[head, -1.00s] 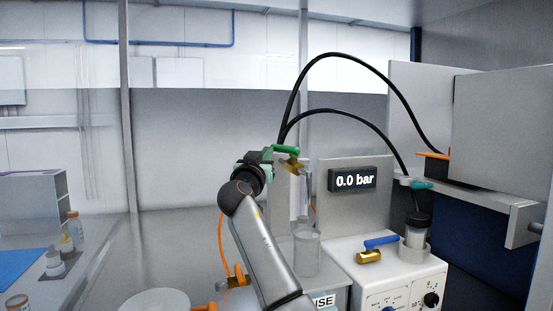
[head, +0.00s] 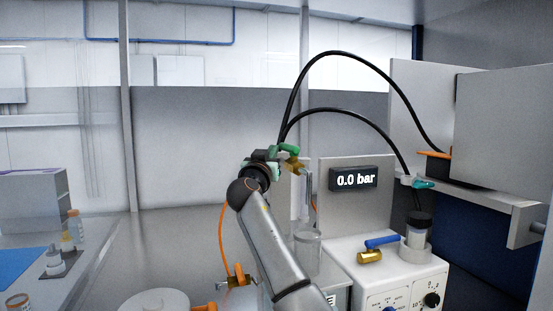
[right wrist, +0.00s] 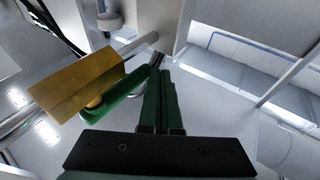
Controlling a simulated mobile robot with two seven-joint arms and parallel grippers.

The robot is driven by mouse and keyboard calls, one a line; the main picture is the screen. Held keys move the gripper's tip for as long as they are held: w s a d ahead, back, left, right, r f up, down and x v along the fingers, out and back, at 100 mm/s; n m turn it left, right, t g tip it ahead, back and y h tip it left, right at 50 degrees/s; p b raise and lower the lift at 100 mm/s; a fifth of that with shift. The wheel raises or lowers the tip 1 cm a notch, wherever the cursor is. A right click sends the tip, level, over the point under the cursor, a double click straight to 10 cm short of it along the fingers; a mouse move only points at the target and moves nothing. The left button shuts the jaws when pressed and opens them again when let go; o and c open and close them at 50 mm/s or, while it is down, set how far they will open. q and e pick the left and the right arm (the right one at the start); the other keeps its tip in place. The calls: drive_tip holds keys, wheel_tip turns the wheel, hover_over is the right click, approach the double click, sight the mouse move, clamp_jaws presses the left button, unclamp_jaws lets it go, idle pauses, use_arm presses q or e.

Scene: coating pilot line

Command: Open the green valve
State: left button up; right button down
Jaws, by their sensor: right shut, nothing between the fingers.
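The green valve shows in the head view as a green lever (head: 289,149) on a brass body (head: 294,166), at the middle of the picture. In the right wrist view the brass body (right wrist: 75,82) sits on a thin pipe, and the green lever (right wrist: 116,101) runs roughly alongside it. My right gripper (head: 273,154) is close beside the lever, on its left in the head view. In the right wrist view its fingers (right wrist: 161,78) are shut and empty, right of the lever's tip; I cannot tell whether they touch it. My left gripper is out of view.
A display (head: 353,179) reads 0.0 bar. A blue-handled valve (head: 381,242) stands on the white control box (head: 400,272). An orange-handled brass valve (head: 238,281) is low, left of my arm. Black hoses (head: 351,57) arch above. A clear beaker (head: 308,250) stands right of my arm.

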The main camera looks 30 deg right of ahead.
drive_tip(key=shift+f, duration=0.1)
use_arm(q)
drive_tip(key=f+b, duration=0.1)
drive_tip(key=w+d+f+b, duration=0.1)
drive_tip(key=b, duration=0.1)
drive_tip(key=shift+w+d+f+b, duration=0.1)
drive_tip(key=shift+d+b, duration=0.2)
use_arm(e)
drive_tip(key=v, duration=1.2)
drive_tip(key=shift+s+a, duration=0.2)
drive_tip(key=shift+s, duration=0.05)
